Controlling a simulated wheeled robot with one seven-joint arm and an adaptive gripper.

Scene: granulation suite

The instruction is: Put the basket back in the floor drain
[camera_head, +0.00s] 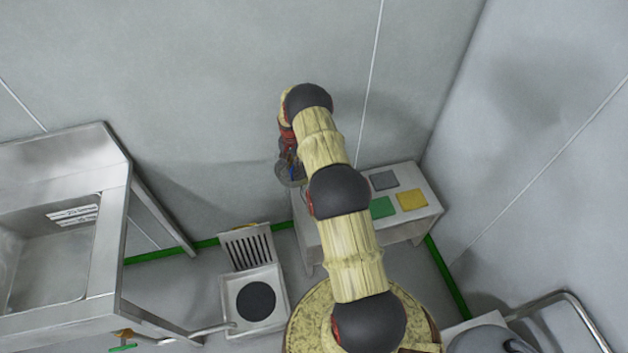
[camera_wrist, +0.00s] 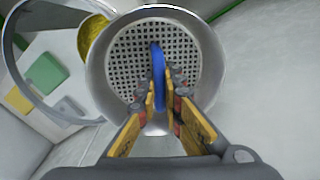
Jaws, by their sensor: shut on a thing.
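My gripper (camera_wrist: 163,95) is shut on the blue handle (camera_wrist: 158,68) of the basket. The basket (camera_wrist: 186,38) is a round metal cup with a perforated bottom, and it fills the middle of the wrist view. In the head view the basket (camera_head: 288,175) hangs in the air beside the left end of the low bench, partly hidden by my gripper (camera_head: 288,158). The floor drain (camera_head: 277,318) is a pale square frame with a round dark opening, on the floor at lower centre. The basket is apart from it, farther back.
A slotted grate (camera_head: 247,247) is just behind the drain. A steel sink (camera_head: 125,220) stands at left, with a pipe (camera_head: 190,333) reaching toward the drain. The low bench (camera_head: 428,222) carries grey, green and yellow squares. A curved metal rail (camera_head: 575,305) is at lower right.

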